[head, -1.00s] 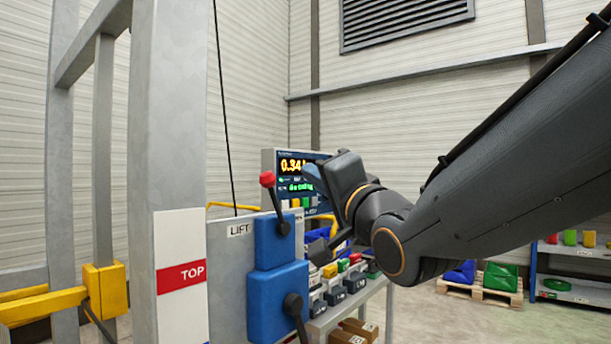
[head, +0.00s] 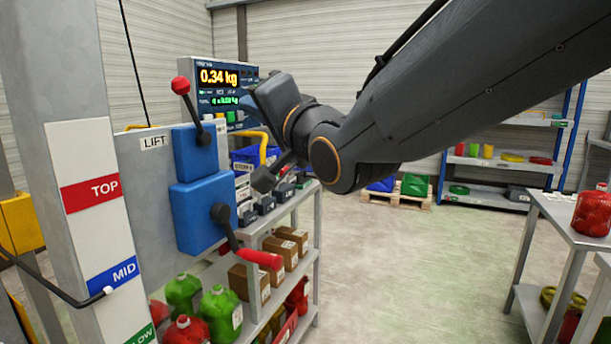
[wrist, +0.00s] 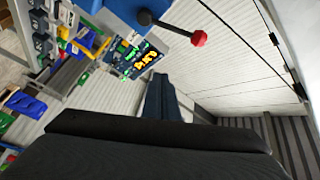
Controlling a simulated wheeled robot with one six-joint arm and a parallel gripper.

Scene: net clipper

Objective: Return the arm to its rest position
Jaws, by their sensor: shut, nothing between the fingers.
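My arm reaches in from the upper right of the head view. My gripper (head: 252,105) is at its far end, beside the blue lever box (head: 204,190) on the LIFT panel and in front of the scale display (head: 219,78). The fingers are partly hidden behind my wrist there. In the wrist view my gripper (wrist: 160,80) points up the picture toward the wall, its fingers together and nothing between them. The red-knobbed lever (head: 181,86) stands apart from it at the left, and it also shows in the wrist view (wrist: 198,38).
A metal post (head: 75,140) with TOP and MID labels stands at the left. A shelf cart (head: 316,240) with boxes stands below my gripper. A side table (head: 545,205) with a red jug (head: 592,212) is at the right. The middle floor (head: 420,270) is clear.

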